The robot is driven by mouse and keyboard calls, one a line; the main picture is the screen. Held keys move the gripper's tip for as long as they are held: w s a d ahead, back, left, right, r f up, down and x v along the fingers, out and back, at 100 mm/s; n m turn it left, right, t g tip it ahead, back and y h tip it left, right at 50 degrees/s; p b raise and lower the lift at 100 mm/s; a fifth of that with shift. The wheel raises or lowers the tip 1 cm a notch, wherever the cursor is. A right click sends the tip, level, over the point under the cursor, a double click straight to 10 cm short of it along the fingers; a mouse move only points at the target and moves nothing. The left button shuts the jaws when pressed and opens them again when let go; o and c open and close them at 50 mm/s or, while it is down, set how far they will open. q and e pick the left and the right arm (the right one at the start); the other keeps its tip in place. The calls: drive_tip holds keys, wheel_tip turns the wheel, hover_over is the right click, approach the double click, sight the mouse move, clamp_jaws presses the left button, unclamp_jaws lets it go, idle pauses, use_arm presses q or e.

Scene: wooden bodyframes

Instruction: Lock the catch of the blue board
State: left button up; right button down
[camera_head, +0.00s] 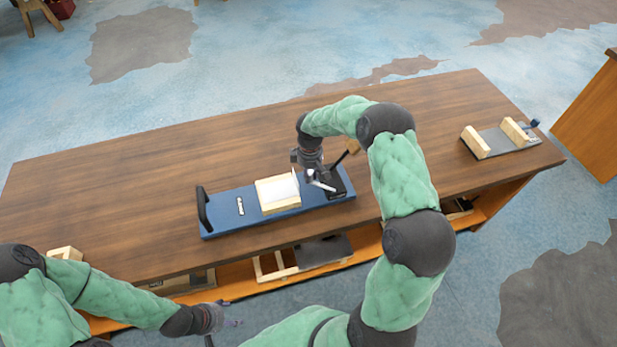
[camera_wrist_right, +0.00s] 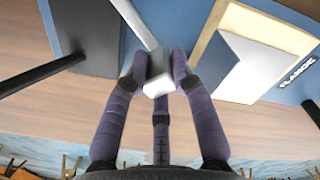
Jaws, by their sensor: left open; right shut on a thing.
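The blue board (camera_head: 225,215) lies on the wooden table. It carries a black handle at its left end, a wooden frame with a white block (camera_head: 278,193) in the middle and a black block (camera_head: 337,183) at its right end. My right gripper (camera_head: 318,178) is at the board between the white and black blocks. In the right wrist view its fingers (camera_wrist_right: 160,82) are shut on the pale metal end of the catch lever (camera_wrist_right: 137,22). The fingers partly hide that end. My left gripper (camera_head: 228,318) is open and empty at the bottom, in front of the table.
A grey board with wooden blocks (camera_head: 500,140) lies at the table's right end. The table top (camera_head: 120,190) left of the blue board is mostly clear. A shelf under the table holds a dark board (camera_head: 322,251). In the wrist view a black rod (camera_wrist_right: 45,74) stands beside the black block.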

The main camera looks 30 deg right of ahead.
drive_tip(key=shift+w+d+f+m+b, duration=0.1)
drive_tip(key=shift+w+d+m+b, duration=0.3)
drive_tip(key=shift+d+m, duration=0.4)
drive_tip(key=d+m, duration=0.1)
drive_tip(key=m, duration=0.2)
drive_tip(key=shift+w+d+b, duration=0.35)
drive_tip(key=shift+b, duration=0.05)
drive_tip(key=shift+d+m+b, duration=0.3)
drive_tip(key=shift+d+m, duration=0.6)
drive_tip(key=shift+m, duration=0.3)
drive_tip(key=shift+d+m, duration=0.9)
drive_tip(key=shift+m, duration=0.3)
drive_tip(key=shift+d, duration=0.1)
drive_tip(key=c, duration=1)
unclamp_jaws()
drive_tip(key=shift+s, duration=0.1)
drive_tip(key=shift+o, duration=0.2)
wheel_tip(320, 180, up, 12)
